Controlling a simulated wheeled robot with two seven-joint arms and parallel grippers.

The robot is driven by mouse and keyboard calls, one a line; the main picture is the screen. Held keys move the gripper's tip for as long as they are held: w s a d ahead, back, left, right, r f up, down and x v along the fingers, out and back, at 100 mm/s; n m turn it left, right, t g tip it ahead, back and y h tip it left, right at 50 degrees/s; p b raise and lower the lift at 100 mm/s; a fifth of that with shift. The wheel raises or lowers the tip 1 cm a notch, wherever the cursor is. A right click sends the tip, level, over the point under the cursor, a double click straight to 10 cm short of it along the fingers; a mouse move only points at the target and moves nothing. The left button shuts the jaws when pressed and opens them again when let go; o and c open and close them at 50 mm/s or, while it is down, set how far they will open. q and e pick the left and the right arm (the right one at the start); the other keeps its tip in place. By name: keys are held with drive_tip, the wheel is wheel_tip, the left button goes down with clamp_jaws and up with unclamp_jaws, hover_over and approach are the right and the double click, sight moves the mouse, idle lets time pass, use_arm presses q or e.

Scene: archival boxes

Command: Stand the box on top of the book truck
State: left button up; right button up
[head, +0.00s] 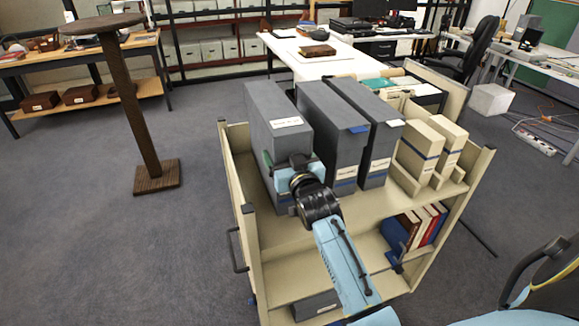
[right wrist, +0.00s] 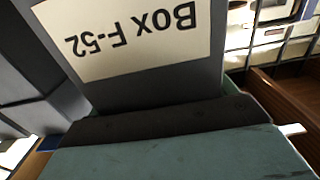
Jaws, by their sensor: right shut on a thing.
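The grey box (head: 270,115) with a white label on its top stands upright at the left end of the top shelf of the beige book truck (head: 405,205). In the right wrist view the box (right wrist: 160,88) carries an upside-down label reading "Box F-52". My right gripper (head: 292,165) is shut on the box at its near end; the teal finger pads show against it in the wrist view. The arm hides the lower near part of the box, so I cannot tell whether its base touches the shelf. My left gripper is not in view.
Two more grey boxes (head: 330,125) stand close to the right, then smaller beige boxes (head: 420,150). Books (head: 425,225) sit on the lower shelf. A brown round-topped stand (head: 135,110) is on the left. A white table (head: 310,60) is behind.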

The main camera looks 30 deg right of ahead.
drive_tip(key=shift+f, duration=1.6)
drive_tip(key=o, duration=1.6)
drive_tip(key=shift+f, duration=0.25)
drive_tip(key=shift+c, duration=0.2)
drive_tip(key=shift+r, duration=0.1)
drive_tip(key=v, duration=1.2)
